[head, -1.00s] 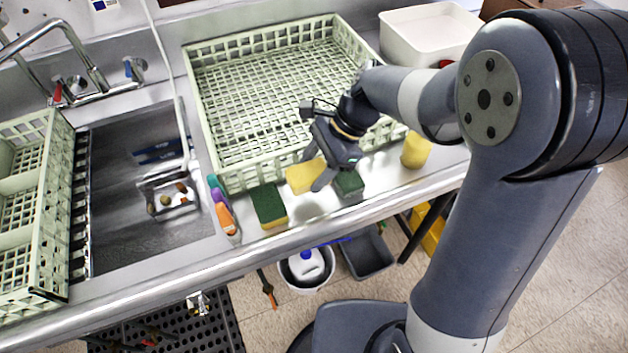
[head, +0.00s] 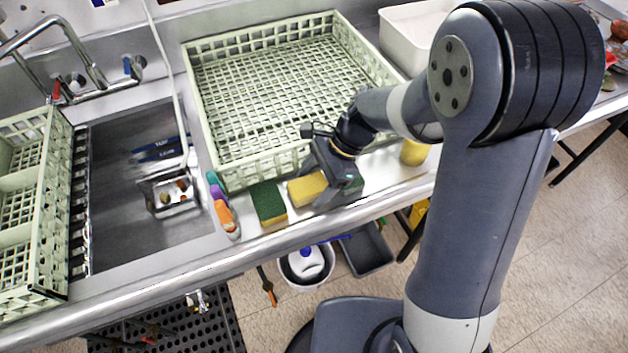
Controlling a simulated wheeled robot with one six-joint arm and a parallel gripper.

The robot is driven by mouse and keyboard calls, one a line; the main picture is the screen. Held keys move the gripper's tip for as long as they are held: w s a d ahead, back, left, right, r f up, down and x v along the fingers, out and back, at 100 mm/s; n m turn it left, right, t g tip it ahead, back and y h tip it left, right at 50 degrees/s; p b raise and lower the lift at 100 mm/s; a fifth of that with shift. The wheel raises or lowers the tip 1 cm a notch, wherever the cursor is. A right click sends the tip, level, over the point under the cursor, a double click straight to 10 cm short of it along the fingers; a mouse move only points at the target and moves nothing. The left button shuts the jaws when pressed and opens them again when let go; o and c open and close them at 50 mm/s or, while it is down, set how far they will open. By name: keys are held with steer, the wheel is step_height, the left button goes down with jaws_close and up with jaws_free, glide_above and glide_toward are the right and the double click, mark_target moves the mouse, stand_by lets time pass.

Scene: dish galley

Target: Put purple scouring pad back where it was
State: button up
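I make out no clear purple scouring pad. A small purple item (head: 217,192) lies in a row on the counter, between a teal item (head: 212,178) and an orange one (head: 227,216); its kind is too small to tell. My gripper (head: 338,197) is down at the counter in front of the green rack, just right of a yellow sponge (head: 306,188). A dark green block (head: 354,186) shows at the gripper's right side, partly hidden by it. Whether the fingers are closed on it is unclear.
A green-and-yellow sponge (head: 268,204) lies left of the yellow one. A yellow cylinder (head: 414,152) stands to the right. The pale green rack (head: 222,177) is empty behind. The sink (head: 115,235) is at left. The counter's front edge (head: 250,254) is close.

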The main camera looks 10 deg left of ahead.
steer(key=shift+o, duration=0.2)
steer(key=v, duration=1.2)
